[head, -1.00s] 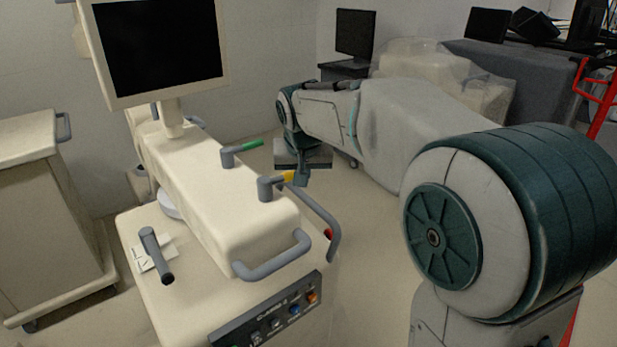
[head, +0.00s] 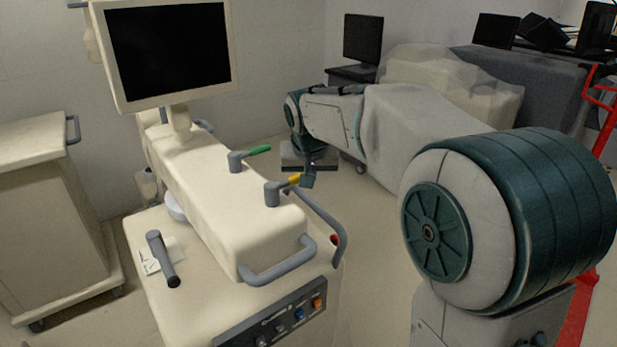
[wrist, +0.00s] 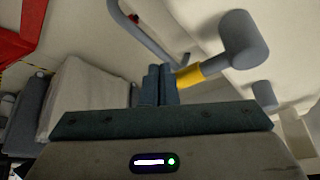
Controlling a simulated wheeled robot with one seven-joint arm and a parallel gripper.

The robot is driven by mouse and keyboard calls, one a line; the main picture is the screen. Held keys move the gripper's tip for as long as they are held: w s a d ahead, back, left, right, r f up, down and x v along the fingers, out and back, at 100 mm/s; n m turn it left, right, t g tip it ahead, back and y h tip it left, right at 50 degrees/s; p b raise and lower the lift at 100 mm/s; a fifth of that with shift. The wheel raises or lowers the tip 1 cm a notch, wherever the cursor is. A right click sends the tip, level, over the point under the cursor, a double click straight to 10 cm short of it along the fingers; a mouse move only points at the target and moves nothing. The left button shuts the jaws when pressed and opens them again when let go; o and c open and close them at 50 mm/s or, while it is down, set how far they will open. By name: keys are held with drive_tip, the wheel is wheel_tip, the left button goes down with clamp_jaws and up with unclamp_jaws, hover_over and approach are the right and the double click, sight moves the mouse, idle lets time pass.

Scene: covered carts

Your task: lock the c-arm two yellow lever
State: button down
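The yellow lever (head: 294,179) has a grey post and arm and a yellow tip. It stands near the front end of the cream c-arm unit's top (head: 205,178), pointing right and slightly away. In the wrist view the lever's yellow tip (wrist: 187,77) is right beside my gripper's fingers (wrist: 158,85), on their right. The fingers look closed together, with nothing visible between them; I cannot tell whether they touch the tip. In the head view my gripper (head: 309,177) is at the lever's right end, its fingertips small.
A green lever (head: 256,150) stands farther back on the same unit. A monitor (head: 168,52) rises behind it. A grey front handle (head: 278,262) and a side rail (head: 325,222) curve near the yellow lever. A cart (head: 45,210) stands left; covered equipment (head: 450,82) stands behind my arm.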

drive_tip(key=s+d+r+b, duration=0.1)
drive_tip(key=s+d+r, duration=0.3)
drive_tip(key=s+r, duration=0.3)
drive_tip(key=shift+d+r, duration=0.25)
drive_tip(key=shift+r, duration=0.4)
drive_tip(key=shift+s+f, duration=0.1)
